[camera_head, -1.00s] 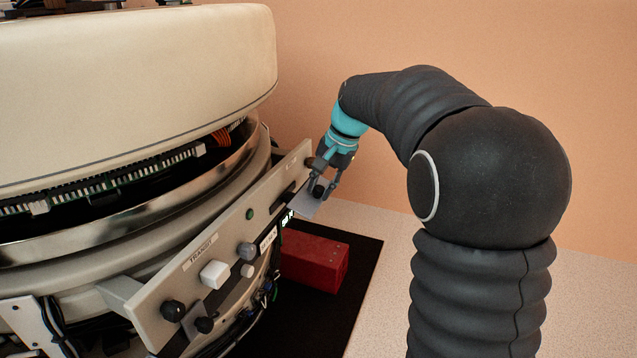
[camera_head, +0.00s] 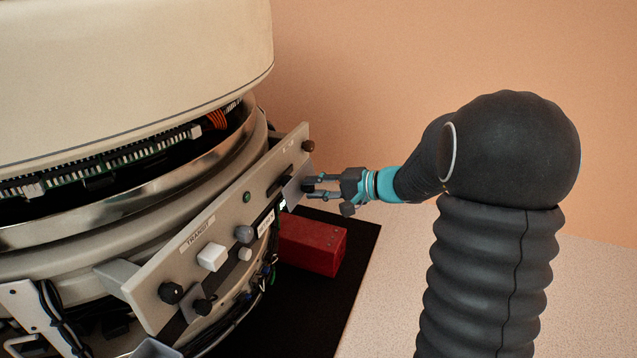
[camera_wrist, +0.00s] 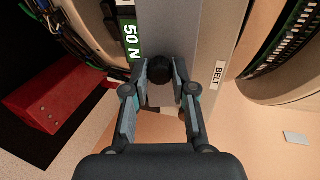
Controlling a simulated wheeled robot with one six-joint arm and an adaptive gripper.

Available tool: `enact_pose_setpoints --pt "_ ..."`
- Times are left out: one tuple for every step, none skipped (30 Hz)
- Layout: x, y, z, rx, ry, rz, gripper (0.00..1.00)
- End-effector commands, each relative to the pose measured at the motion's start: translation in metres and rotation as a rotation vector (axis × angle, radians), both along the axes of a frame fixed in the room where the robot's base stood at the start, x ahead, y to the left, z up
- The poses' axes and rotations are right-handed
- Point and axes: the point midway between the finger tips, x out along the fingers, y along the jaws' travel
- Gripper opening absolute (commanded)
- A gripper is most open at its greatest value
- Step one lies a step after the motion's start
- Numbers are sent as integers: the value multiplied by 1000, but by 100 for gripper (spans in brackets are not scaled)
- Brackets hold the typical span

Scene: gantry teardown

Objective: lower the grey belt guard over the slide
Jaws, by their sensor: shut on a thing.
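The grey belt guard (camera_head: 294,192) is a thin plate with a black knob (camera_wrist: 160,70). My gripper (camera_head: 309,186) is shut on the knob, with its fingers on both sides of it in the wrist view (camera_wrist: 162,85). The arm reaches in from the right, and the guard stands close to the front of the panel (camera_head: 170,265), near its far right end. I cannot tell whether the guard touches the panel. A "BELT" label (camera_wrist: 219,75) shows beside the plate in the wrist view. I cannot make out the slide, perhaps hidden behind the guard.
A green "50 N" display (camera_wrist: 130,40) lies beside the guard. A red box (camera_head: 312,247) sits on the black mat (camera_head: 325,300) below. The panel also carries a white block (camera_head: 211,257) and several knobs. Cables hang under the panel. Open floor lies right of the mat.

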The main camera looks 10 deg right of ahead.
Motion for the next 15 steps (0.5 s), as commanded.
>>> enact_pose_setpoints --pt "1 1 -5 31 -14 -2 0" --pt "1 1 -6 50 -25 -1 0" --pt "2 2 -8 75 -41 -1 0" --pt "2 3 -8 92 -55 -1 0" --pt "3 4 -9 107 -65 0 0" --pt "3 5 -10 127 -79 0 0" --pt "4 5 -11 141 -89 0 0" --pt "4 6 -11 154 -98 0 0" --pt "5 7 -12 170 -109 0 0" --pt "5 7 -12 182 -117 0 0" --pt "5 8 -13 192 -123 1 0" --pt "5 9 -13 203 -132 0 0" --pt "6 9 -13 211 -138 1 0" --pt "6 10 -13 219 -142 2 0" --pt "6 10 -14 226 -147 1 0"
